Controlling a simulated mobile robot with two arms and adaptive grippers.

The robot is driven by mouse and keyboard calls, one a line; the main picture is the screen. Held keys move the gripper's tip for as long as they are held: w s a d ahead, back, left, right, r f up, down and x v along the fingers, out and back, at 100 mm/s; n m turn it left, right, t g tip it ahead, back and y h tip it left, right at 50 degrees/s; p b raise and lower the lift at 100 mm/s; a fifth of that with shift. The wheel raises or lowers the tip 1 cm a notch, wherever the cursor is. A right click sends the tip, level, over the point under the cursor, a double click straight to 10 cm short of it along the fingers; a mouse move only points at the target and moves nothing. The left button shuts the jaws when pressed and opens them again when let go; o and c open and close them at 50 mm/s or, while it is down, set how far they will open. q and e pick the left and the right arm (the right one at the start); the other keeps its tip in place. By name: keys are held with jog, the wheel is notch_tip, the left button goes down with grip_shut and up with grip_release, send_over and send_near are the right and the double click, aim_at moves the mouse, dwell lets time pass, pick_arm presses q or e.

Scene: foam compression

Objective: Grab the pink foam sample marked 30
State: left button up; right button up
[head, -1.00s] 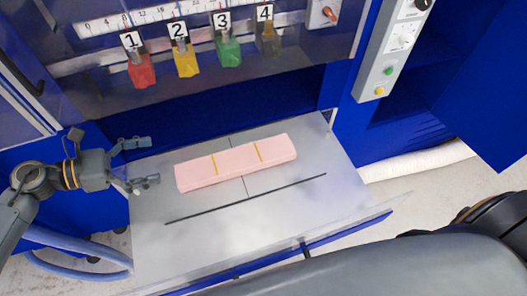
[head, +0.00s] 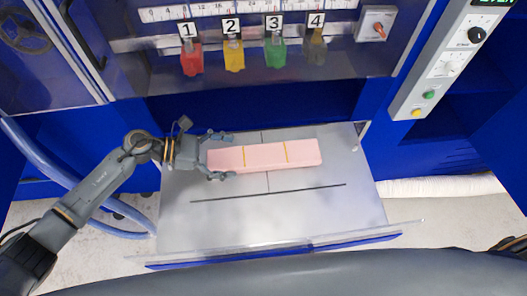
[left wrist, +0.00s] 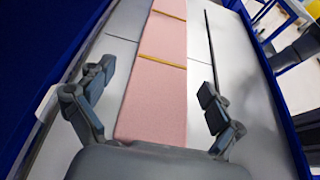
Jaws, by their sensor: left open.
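The pink foam sample (head: 270,155) is a long flat bar with two yellow lines across it. It lies on the grey metal plate (head: 280,220); no number can be read on it. My left gripper (head: 226,156) is open at the foam's left end, one finger on the far side and one on the near side. In the left wrist view the foam (left wrist: 158,95) runs between the two spread fingers of the left gripper (left wrist: 157,80), with gaps on both sides. My right gripper is not in view.
Numbered red (head: 191,60), yellow (head: 233,55), green (head: 275,55) and dark (head: 316,48) clamps hang above the back of the plate. A control panel (head: 440,70) stands at the right. The plate's front part is clear.

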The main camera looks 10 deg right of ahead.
aim_at(237, 157)
pick_arm(q)
jog(key=shift+p+x, duration=0.35)
jog(key=shift+x, duration=0.9)
jog(key=shift+s+d, duration=0.1)
jog(key=shift+d, duration=0.2)
jog(key=shift+f, duration=0.15)
jog(key=shift+a, duration=0.1)
jog(key=shift+c, duration=0.7)
jog(key=c, duration=0.7)
jog(key=shift+c, duration=0.4)
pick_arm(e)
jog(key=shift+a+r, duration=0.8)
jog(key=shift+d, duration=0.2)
pick_arm(q)
jog(key=shift+r, duration=0.2)
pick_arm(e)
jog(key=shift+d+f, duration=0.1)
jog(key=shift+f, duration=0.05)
